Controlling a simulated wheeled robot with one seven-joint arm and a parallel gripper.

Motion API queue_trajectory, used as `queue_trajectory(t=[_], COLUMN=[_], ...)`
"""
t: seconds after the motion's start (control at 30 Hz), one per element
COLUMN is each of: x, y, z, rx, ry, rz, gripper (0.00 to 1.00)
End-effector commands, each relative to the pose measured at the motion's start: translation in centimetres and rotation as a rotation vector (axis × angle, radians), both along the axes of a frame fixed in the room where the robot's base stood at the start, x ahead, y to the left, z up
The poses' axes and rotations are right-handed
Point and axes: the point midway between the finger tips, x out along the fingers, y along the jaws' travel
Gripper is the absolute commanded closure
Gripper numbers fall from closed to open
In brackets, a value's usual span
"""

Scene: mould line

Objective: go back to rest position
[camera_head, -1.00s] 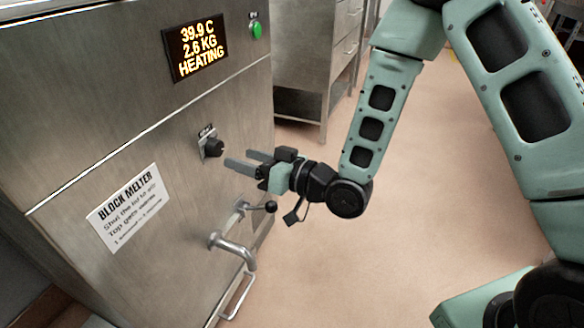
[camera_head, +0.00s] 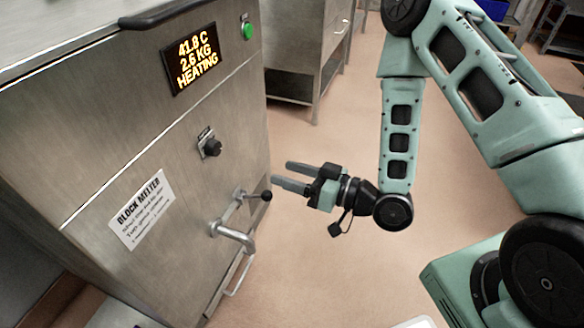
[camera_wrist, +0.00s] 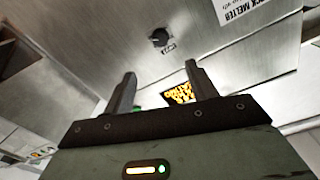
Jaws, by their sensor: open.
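My gripper (camera_head: 287,176) is open and empty in the head view, its two fingers apart and pointing left toward the block melter (camera_head: 110,150). The melter's display (camera_head: 190,59) reads 41.8 C, 2.6 KG, HEATING.
A green button (camera_head: 248,31) is at the melter's upper right. A lever with a black ball (camera_head: 266,196) and a bent metal pipe (camera_head: 233,236) stick out below the knob. A steel cabinet (camera_head: 303,45) stands behind. The floor (camera_head: 310,260) is clear.

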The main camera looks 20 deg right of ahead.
Motion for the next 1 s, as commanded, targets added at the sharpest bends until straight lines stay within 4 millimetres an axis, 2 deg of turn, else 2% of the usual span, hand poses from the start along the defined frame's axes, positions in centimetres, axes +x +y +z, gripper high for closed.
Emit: queue_trajectory(t=[0.43, 0.57, 0.8, 1.0], x=[0.0, 0.2, 0.8, 0.0], y=[0.0, 0.7, 3.5, 3.8], z=[0.0, 0.0, -0.6, 0.2], rx=[0.000, -0.050, -0.391, -0.689], ry=[0.000, 0.008, 0.099, 0.240], rz=[0.000, 0.023, 0.130, 0.153], gripper=[0.43, 0.43, 0.43, 0.43])
